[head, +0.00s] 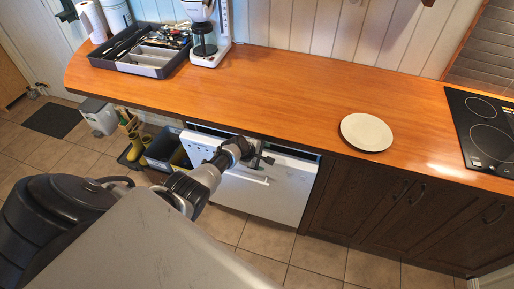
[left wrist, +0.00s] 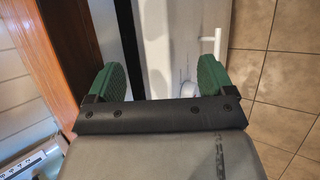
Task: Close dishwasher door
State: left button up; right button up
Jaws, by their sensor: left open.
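The white dishwasher door (head: 275,192) is under the wooden counter in the head view. It stands nearly upright, tilted slightly outward, with a narrow dark gap between its top edge and the counter. My left gripper (head: 262,160) is at the door's upper part, below the counter edge. In the left wrist view, the open green fingers of the left gripper (left wrist: 160,82) are spread to either side of the door's white top edge (left wrist: 163,30). The white door handle (left wrist: 212,40) is beyond the right finger. Contact with the door cannot be told. My right gripper is not in view.
The wooden counter (head: 270,95) runs above the door. It holds a grey utensil tray (head: 148,67), a white coffee maker (head: 222,40), a white plate (head: 366,132) and a black cooktop (head: 483,120). Bins (head: 165,150) stand left of the dishwasher. Tiled floor in front is clear.

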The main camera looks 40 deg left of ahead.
pick_arm(q)
jog(key=shift+p+v, duration=0.5)
jog(key=shift+v, duration=1.05)
jog(key=shift+c, duration=0.3)
